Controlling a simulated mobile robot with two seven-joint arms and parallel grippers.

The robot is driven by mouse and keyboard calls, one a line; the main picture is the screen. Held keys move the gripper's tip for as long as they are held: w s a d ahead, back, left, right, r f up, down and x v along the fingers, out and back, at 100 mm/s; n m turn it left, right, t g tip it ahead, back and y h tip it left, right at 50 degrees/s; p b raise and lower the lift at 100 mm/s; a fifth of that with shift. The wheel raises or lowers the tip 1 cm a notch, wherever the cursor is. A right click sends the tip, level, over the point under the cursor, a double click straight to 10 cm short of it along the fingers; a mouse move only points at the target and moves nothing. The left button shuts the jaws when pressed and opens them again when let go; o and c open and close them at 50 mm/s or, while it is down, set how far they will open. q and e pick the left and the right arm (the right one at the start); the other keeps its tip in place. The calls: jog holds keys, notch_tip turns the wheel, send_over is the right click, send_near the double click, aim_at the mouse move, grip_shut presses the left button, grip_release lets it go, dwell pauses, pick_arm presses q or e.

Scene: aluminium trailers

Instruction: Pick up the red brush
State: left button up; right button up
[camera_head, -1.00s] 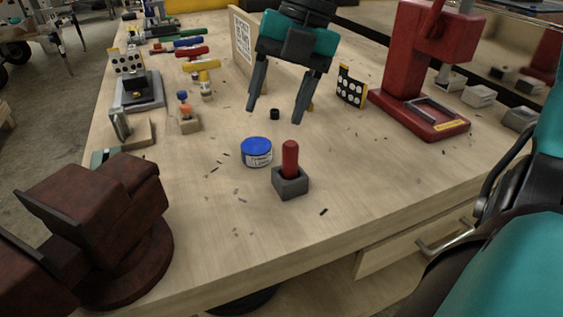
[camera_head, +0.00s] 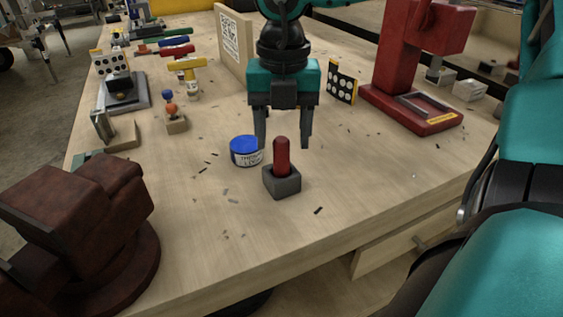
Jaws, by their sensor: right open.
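The red brush (camera_head: 281,157) stands upright in a small dark grey square holder (camera_head: 282,185) on the wooden workbench. Only its rounded red handle shows; its lower end is hidden in the holder. My right gripper (camera_head: 283,144) points down just behind and above the brush, its two fingers apart, one to each side of the handle in the picture. I cannot tell whether the fingers are level with the handle in depth. Nothing is held. My left gripper is not in view.
A blue-lidded tin (camera_head: 246,151) stands close left of the holder. A brown vise (camera_head: 85,225) fills the front left. A red press (camera_head: 405,75) stands at the back right. The bench (camera_head: 215,210) is bare in front, apart from small dark shavings.

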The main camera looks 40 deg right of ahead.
notch_tip(320, 180, down, 3)
jog(key=shift+a+f, duration=0.1)
jog(key=shift+f, duration=0.1)
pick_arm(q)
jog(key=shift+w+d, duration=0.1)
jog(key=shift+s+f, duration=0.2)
pick_arm(e)
grip_shut()
jog(key=shift+r, duration=0.1)
pick_arm(q)
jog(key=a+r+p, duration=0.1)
jog(key=p, duration=0.3)
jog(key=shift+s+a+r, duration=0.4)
pick_arm(e)
notch_tip(320, 180, up, 28)
